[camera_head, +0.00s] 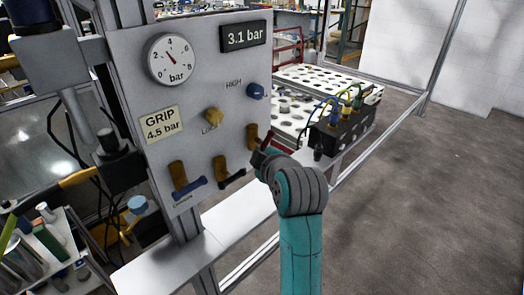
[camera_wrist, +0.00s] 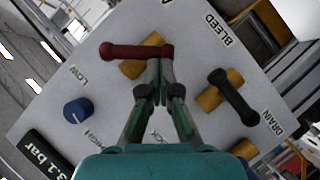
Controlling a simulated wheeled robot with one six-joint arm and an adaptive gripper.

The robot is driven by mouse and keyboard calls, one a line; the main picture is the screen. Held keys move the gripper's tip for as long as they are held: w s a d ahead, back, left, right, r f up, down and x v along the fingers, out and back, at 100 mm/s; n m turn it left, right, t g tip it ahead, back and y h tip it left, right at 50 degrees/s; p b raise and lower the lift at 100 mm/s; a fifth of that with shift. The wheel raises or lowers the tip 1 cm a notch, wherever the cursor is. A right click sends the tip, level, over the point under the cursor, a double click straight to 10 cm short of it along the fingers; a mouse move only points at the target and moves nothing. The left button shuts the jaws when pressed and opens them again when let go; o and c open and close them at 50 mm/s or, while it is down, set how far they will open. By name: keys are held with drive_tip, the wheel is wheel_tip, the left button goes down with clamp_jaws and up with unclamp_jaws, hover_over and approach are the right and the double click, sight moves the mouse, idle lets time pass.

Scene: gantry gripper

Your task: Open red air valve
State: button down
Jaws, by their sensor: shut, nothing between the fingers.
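The red valve handle (camera_wrist: 137,51) sits on a brass body (camera_wrist: 133,69) on the grey panel, set at an angle across it. In the head view the red handle (camera_head: 266,139) shows at the panel's lower right, partly behind my gripper. My gripper (camera_wrist: 161,74) is shut and empty. Its fingertips are at the right end of the red handle, close beside it; I cannot tell whether they touch. In the head view my gripper (camera_head: 257,157) is just below the red handle.
A black handle (camera_wrist: 232,97) and a blue handle (camera_head: 190,188) are on nearby brass valves. The panel also bears a gauge (camera_head: 170,59), a 3.1 bar display (camera_head: 243,36), a blue knob (camera_head: 254,91) and a yellow knob (camera_head: 213,115). A white ledge (camera_head: 238,220) lies below.

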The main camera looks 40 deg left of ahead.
drive_tip(key=f+n+t+y, duration=0.1)
drive_tip(key=n, duration=0.1)
drive_tip(key=f+n+t+y, duration=0.1)
drive_tip(key=n+t, duration=0.1)
drive_tip(key=shift+w+f+n+t, duration=0.3)
drive_tip(key=shift+w+n, duration=0.1)
drive_tip(key=shift+f, duration=0.1)
idle(0.5)
